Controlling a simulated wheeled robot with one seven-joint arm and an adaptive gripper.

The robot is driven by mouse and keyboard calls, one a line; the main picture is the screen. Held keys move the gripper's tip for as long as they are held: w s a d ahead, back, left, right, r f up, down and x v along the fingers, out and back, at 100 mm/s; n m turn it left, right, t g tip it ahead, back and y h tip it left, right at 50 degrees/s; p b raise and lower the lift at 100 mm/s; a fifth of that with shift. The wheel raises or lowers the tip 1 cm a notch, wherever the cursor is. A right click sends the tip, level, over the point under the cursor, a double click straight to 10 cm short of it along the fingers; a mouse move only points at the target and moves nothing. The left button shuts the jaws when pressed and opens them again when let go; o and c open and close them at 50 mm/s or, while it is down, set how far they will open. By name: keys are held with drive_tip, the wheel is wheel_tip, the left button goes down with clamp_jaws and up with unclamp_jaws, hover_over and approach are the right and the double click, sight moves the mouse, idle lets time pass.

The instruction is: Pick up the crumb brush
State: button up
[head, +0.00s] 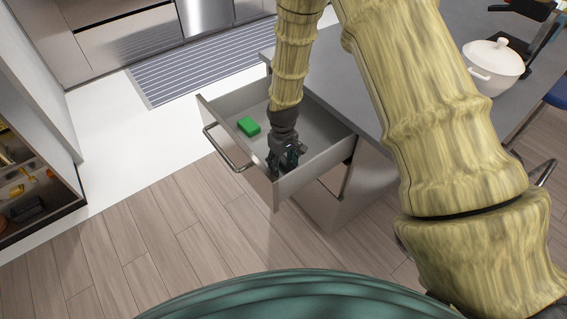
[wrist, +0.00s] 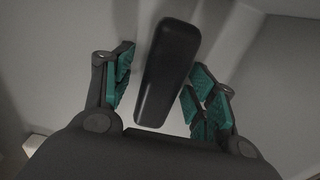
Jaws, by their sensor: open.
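The crumb brush (wrist: 168,70) appears as a dark, long, rounded block in the wrist view. It lies between the two teal-padded fingers of my gripper (wrist: 162,88), with a visible gap on each side. My gripper is open, and neither finger is seen touching the block. In the head view my gripper (head: 287,160) points down inside the open drawer (head: 322,128), near its front right corner. There it hides most or all of the brush.
A green block (head: 249,126) lies in the drawer, left of my gripper. The drawer front with its bar handle (head: 226,150) and the side walls stand close around. A white lidded pot (head: 493,66) is on the grey counter (head: 425,88). An open shelf (head: 35,195) stands far left.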

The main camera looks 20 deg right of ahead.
sight(283, 159)
drive_tip(key=shift+f, duration=0.15)
drive_tip(key=shift+c, duration=0.2)
drive_tip(key=c, duration=1.1)
drive_tip(key=shift+r+b, duration=0.85)
drive_tip(key=shift+r, duration=4.15)
drive_tip(key=shift+o, duration=1.2)
drive_tip(key=shift+c, duration=0.4)
